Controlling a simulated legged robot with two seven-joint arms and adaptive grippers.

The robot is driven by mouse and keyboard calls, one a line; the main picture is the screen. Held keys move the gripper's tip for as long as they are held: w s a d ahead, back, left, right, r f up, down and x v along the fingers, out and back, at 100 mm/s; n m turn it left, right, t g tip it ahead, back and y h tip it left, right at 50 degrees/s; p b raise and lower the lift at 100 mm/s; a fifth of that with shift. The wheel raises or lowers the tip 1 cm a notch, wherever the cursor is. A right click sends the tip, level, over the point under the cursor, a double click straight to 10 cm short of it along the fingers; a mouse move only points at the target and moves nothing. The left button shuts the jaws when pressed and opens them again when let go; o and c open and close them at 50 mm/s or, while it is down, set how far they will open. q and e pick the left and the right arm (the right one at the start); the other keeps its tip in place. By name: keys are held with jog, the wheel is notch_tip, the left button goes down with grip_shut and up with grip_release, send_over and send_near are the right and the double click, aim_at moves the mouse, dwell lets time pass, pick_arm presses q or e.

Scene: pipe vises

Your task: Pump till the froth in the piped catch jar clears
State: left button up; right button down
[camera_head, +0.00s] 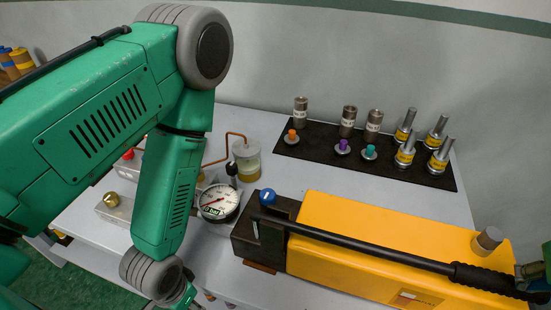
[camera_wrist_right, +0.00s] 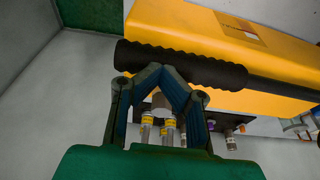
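The catch jar (camera_head: 246,161) is clear with yellow liquid low in it and a paler layer above. A copper pipe (camera_head: 228,140) runs to it. The yellow pump (camera_head: 370,240) carries a long black lever with a ribbed grip (camera_head: 490,280). The lever lies low along the pump. My right gripper (camera_head: 540,280) is at the right picture edge, by the grip's end. In the wrist view its fingers (camera_wrist_right: 164,72) converge, tips close together against the black grip (camera_wrist_right: 180,66). My left gripper (camera_head: 184,298) is low at the left, mostly cut off.
A round gauge (camera_head: 217,202) and a blue knob (camera_head: 267,197) stand by the pump's left end. A black rack (camera_head: 320,154) behind holds grey cylinders, coloured knobs and yellow-labelled fittings. A brass-capped block (camera_head: 112,200) sits at left. My left arm hides part of the table.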

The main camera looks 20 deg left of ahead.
jog(key=r+p, duration=0.7)
jog(key=shift+a, duration=0.3)
jog(key=shift+w+a+r, duration=0.1)
jog(key=shift+a+r, duration=0.05)
jog(key=shift+r, duration=0.3)
notch_tip(320, 180, up, 7)
jog(key=a, duration=0.2)
jog(key=shift+f, duration=0.15)
notch_tip(320, 180, down, 6)
jog(key=d, duration=0.1)
jog(key=shift+d+b, duration=0.3)
jog(key=shift+b, duration=0.05)
